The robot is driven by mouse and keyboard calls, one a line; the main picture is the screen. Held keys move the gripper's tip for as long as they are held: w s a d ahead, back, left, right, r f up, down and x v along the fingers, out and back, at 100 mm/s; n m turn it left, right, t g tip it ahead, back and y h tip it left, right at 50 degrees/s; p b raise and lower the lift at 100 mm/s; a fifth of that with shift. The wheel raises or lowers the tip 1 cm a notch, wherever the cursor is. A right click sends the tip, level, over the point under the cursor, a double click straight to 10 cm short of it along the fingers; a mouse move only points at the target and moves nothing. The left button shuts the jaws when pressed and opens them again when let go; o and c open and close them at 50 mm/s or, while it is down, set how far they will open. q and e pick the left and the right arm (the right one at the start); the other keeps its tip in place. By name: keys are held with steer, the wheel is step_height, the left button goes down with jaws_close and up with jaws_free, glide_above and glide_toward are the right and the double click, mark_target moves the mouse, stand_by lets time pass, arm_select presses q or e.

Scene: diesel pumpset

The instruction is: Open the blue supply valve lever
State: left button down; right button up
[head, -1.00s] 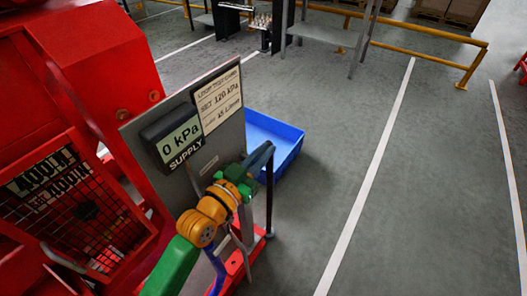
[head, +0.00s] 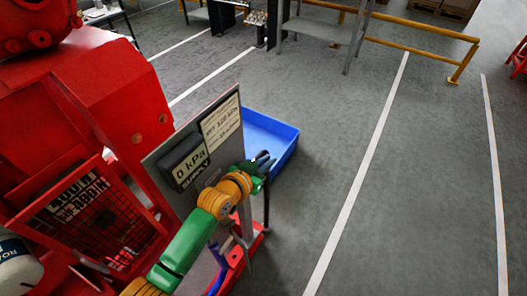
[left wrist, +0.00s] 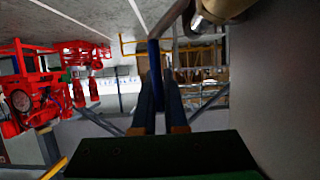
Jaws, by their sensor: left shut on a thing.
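The supply panel (head: 212,160) stands upright in the head view, with a display (head: 188,160) reading 0 kPa above the word SUPPLY. My left gripper (head: 264,160) is at the panel's right edge, and its arm crosses in front of the lower panel. In the left wrist view my left gripper (left wrist: 160,85) is shut on the blue lever (left wrist: 153,55), a narrow upright blue bar between the fingers. A metal fitting (left wrist: 222,8) shows at the upper right of that view. The lever is hidden by my arm and gripper in the head view. My right gripper is not in view.
A blue bin (head: 285,150) sits on the floor behind the panel. Red machinery (head: 100,90) with a mesh guard (head: 95,220) fills the left. A blue hose (head: 217,258) hangs below my arm. The floor to the right is open, with white lines.

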arm_select(q)
steer(key=shift+w+d+f+g+y+p, duration=0.25)
steer(key=shift+f+g+y+p, duration=0.15)
steer(key=shift+g, duration=0.1)
steer(key=shift+w+d+f+g+y+p, duration=0.15)
steer(key=shift+w+f+g+y+p, duration=0.15)
steer(key=shift+f+g+p, duration=0.15)
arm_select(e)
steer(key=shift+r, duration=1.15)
arm_select(q)
steer(key=c, duration=1)
jaws_free()
steer(key=shift+o, duration=0.2)
steer(key=p+v, duration=0.2)
steer(key=v, duration=0.4)
steer(key=shift+r, duration=0.15)
steer(key=shift+s+a+r, duration=0.15)
steer(key=shift+s+a, duration=0.05)
steer(key=shift+s, duration=0.1)
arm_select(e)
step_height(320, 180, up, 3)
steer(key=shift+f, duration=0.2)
